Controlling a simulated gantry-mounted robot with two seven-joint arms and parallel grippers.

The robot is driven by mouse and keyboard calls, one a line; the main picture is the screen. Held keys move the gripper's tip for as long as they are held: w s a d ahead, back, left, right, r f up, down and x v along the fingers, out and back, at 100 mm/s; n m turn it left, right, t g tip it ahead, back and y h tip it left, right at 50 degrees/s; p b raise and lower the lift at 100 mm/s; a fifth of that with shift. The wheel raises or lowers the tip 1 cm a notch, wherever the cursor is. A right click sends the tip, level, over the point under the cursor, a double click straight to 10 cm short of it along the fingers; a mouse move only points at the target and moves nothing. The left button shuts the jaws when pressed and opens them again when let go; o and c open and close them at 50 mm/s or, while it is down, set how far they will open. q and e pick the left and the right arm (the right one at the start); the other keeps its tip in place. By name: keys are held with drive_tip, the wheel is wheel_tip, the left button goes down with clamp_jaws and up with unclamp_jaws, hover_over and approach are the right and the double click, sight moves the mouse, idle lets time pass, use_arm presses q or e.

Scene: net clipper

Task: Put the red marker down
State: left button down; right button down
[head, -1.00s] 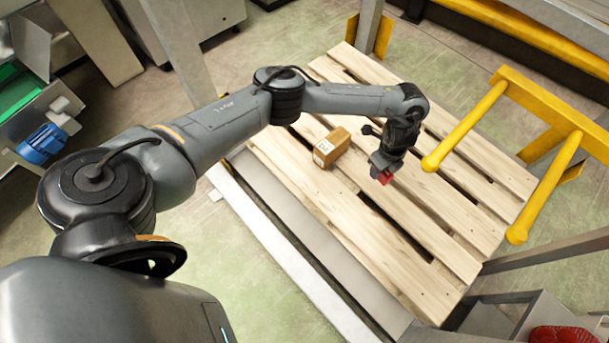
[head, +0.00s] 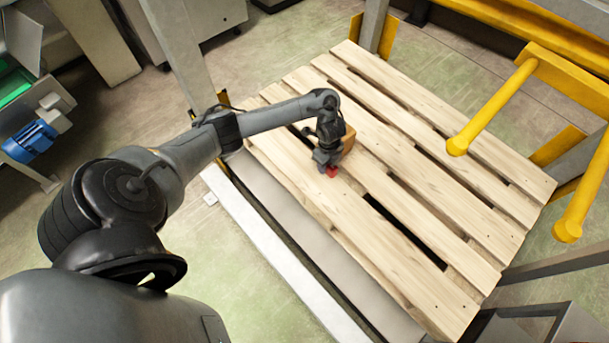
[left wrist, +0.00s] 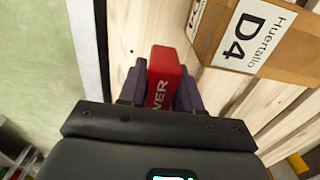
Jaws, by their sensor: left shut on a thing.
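The red marker (head: 332,171) is a small red block with white lettering. It shows large in the left wrist view (left wrist: 165,78), between the two dark fingers. My left gripper (head: 327,164) is shut on it and points down at the pallet's left part. The marker is low over the pallet boards; I cannot tell whether it touches them. The wooden pallet (head: 410,215) lies below. My right gripper is in neither view.
A cardboard box (head: 348,140) labelled D4 in the left wrist view (left wrist: 262,40) stands on the pallet close beside my left gripper. Yellow rails (head: 495,105) stand at the pallet's right. The pallet's near and right boards are clear.

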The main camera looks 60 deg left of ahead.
use_arm(q)
drive_tip(key=b, duration=0.3)
hover_over(304, 177)
wheel_tip(304, 177, down, 5)
drive_tip(key=shift+r, duration=0.1)
wheel_tip(304, 177, down, 4)
drive_tip(key=b, duration=0.2)
drive_tip(key=shift+r+b, duration=0.2)
drive_tip(key=shift+b, duration=0.1)
drive_tip(key=shift+f, duration=0.2)
drive_tip(key=shift+r, duration=0.1)
drive_tip(key=shift+f, duration=0.2)
drive_tip(key=c, duration=0.8)
unclamp_jaws()
